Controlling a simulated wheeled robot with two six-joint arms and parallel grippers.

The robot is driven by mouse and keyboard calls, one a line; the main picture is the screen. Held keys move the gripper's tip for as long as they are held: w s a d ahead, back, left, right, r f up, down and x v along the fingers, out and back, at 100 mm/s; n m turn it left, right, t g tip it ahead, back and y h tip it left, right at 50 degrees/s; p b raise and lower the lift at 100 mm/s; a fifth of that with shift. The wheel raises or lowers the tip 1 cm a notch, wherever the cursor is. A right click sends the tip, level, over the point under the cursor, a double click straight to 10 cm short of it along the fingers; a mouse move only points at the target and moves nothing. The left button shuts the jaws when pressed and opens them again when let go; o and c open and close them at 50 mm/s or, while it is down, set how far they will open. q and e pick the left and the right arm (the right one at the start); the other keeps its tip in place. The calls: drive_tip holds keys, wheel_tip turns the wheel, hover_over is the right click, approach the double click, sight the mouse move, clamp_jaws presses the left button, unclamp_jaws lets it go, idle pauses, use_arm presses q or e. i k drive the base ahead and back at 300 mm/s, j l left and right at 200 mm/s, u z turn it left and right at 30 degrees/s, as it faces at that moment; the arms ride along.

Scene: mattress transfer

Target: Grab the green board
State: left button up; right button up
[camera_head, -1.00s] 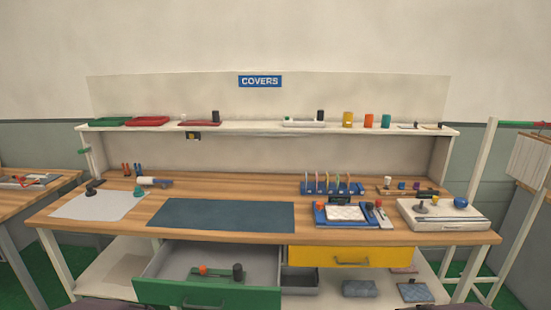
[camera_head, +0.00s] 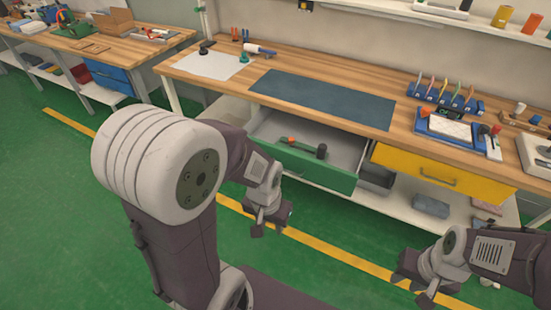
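A blue rack (camera_head: 445,97) on the right part of the wooden workbench holds several thin upright pieces in different colours. They are too small to tell whether one is the green board. No separate green board shows clearly elsewhere on the bench. My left gripper (camera_head: 270,226) is over the floor in front of the open green-fronted drawer (camera_head: 305,168); its fingers look apart and empty. My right gripper (camera_head: 413,291) is low at the right, in front of the yellow drawer; its fingers also look apart and empty. Both are well away from the rack.
The wooden workbench (camera_head: 225,86) carries a dark mat (camera_head: 322,100), a white sheet (camera_head: 212,64) and a blue fixture (camera_head: 425,128). The green-fronted drawer juts out, with a hammer-like tool (camera_head: 303,147) inside. The yellow drawer (camera_head: 440,172) is at its right. Green floor in front is open.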

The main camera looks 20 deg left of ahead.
sight(320, 153)
drive_tip(key=i+l+u, duration=0.1)
drive_tip(key=i+u, duration=0.15)
drive_tip(key=u, duration=0.2)
drive_tip(key=i+l+u, duration=0.15)
drive_tip(key=u, duration=0.25)
drive_tip(key=i+l+u, duration=0.3)
drive_tip(key=u, duration=0.15)
drive_tip(key=i+l+u, duration=0.15)
drive_tip(key=l+u, duration=0.15)
drive_tip(key=u, duration=0.15)
drive_tip(key=i+l+u, duration=0.1)
drive_tip(key=l+u, duration=0.35)
drive_tip(key=j, duration=0.1)
